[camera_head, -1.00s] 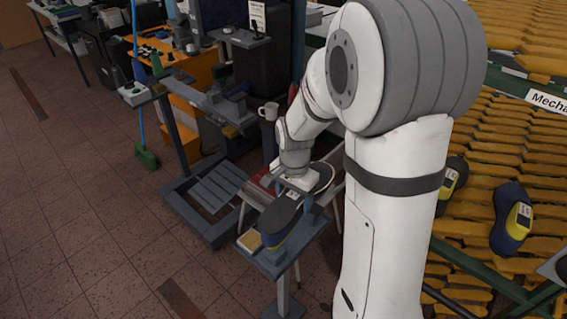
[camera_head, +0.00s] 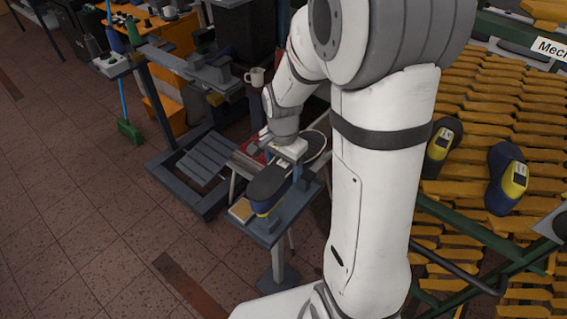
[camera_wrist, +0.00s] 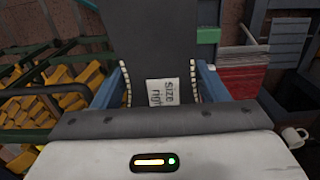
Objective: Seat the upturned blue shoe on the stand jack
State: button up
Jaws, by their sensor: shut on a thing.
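The upturned blue shoe (camera_head: 263,206) lies sole up over the small grey stand (camera_head: 290,213). Its dark sole (camera_head: 267,183) faces me, and a yellow strip shows low on its side. My gripper (camera_head: 288,157) is shut on the shoe at its far end. In the wrist view the sole (camera_wrist: 158,45) runs between the two fingers of my gripper (camera_wrist: 160,85), with a white size label (camera_wrist: 163,93) between the ribbed pads. The jack's top is hidden under the shoe, so I cannot tell whether the shoe touches it.
A tan pad (camera_head: 241,210) lies at the stand's near left corner. A white mug (camera_head: 255,76) is behind, beside a grey frame with a slatted base (camera_head: 201,167). Other shoes (camera_head: 507,177) lie on the yellow rack at right.

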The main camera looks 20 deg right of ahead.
jog(key=shift+a+f+b, duration=0.15)
jog(key=shift+f+b, duration=2.05)
jog(key=shift+f, duration=0.65)
jog(key=shift+f, duration=0.15)
jog(key=o, duration=1.8)
jog(key=shift+s, duration=0.1)
jog(key=shift+c, duration=0.2)
jog(key=shift+f, duration=0.1)
notch_tip(320, 180, up, 8)
jog(key=shift+b, duration=0.3)
